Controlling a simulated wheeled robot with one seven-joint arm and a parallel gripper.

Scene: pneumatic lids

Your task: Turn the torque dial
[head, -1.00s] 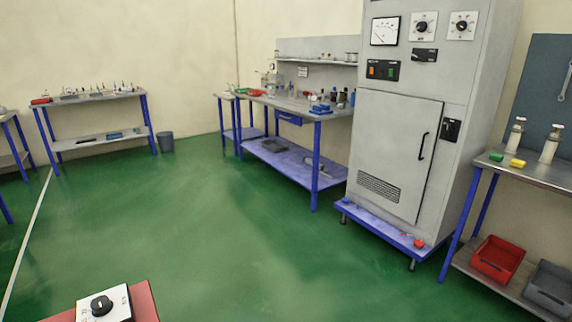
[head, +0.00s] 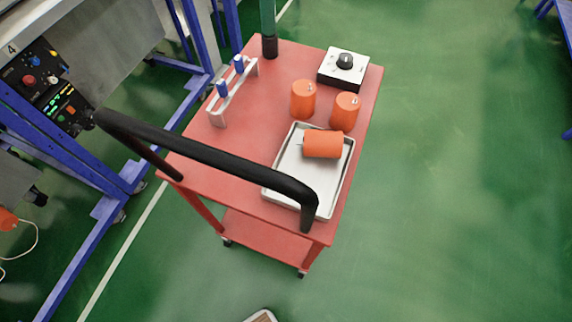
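A small box with a white top and black sides (head: 333,82) stands at the far right corner of a red cart (head: 240,135). A round black dial knob (head: 345,61) sits on its white top, with markings around it too small to read. I cannot tell from the lettering whether it is the torque dial. The knob is uncovered and nothing touches it.
Two orange cylinders stand upright near the box; a third orange cylinder (head: 322,144) lies in a metal tray (head: 281,182). A rack (head: 232,92) holds blue-topped pieces. A black handle (head: 210,155) spans the cart's near side. Green floor (head: 460,200) is clear at right.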

